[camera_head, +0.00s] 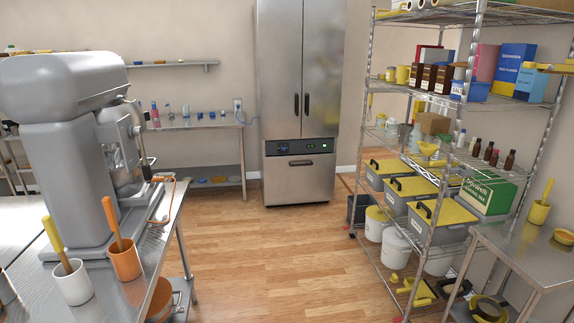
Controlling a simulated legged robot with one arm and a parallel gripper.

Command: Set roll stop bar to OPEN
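My gripper is not in this view. No part is marked as the roll stop bar, and I cannot tell for sure which one it is. A bent orange bar (174,204) sticks out at the right side of the large grey mixer-like machine (70,150) on the left steel table. Whether this bar is the roll stop bar, and how it is set, I cannot tell.
An orange cup (124,260) and a white cup (73,283) stand on the left steel table (110,300). A tall steel fridge (298,100) stands at the back. A loaded wire shelf (428,210) and a steel table (525,255) line the right. The wooden floor (262,260) between is clear.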

